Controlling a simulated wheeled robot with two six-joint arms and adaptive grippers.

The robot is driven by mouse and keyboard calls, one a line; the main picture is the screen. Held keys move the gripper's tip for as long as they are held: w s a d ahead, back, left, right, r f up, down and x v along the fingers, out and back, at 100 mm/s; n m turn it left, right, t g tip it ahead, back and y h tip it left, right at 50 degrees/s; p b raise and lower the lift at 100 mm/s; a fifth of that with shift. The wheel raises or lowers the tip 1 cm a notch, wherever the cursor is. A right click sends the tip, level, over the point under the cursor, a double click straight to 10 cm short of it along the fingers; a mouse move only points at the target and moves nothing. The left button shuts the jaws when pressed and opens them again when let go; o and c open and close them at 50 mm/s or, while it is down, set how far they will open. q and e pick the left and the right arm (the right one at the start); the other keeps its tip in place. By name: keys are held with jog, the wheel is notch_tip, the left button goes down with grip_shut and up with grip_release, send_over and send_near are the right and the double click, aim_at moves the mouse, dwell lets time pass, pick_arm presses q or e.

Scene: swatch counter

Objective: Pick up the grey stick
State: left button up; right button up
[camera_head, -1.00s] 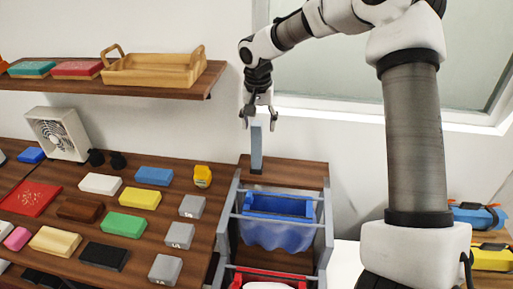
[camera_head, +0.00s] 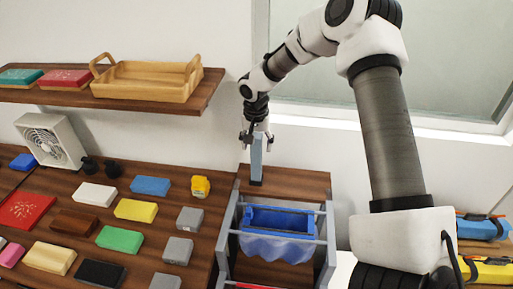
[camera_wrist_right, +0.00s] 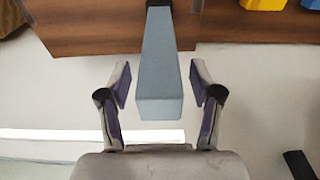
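The grey stick (camera_head: 257,160) is a blue-grey square bar standing upright in a dark base on the wooden top behind the rack. My right gripper (camera_head: 257,138) is at its upper end, pointing down. In the right wrist view the stick (camera_wrist_right: 158,75) runs away from the camera between the two fingers of the right gripper (camera_wrist_right: 160,78). A gap shows on each side, so the fingers are open and not touching it. My left gripper is not in view.
A rack with a blue bin (camera_head: 278,220) stands just in front of the stick. Left of it, the wooden counter holds colored blocks, a yellow item (camera_head: 200,187) and a white fan (camera_head: 50,140). A shelf with a wooden tray (camera_head: 147,82) hangs above at left.

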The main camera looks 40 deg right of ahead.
jog(key=shift+s+a+r, duration=0.15)
jog(key=shift+s+a, duration=0.05)
jog(key=c, duration=0.5)
grip_shut()
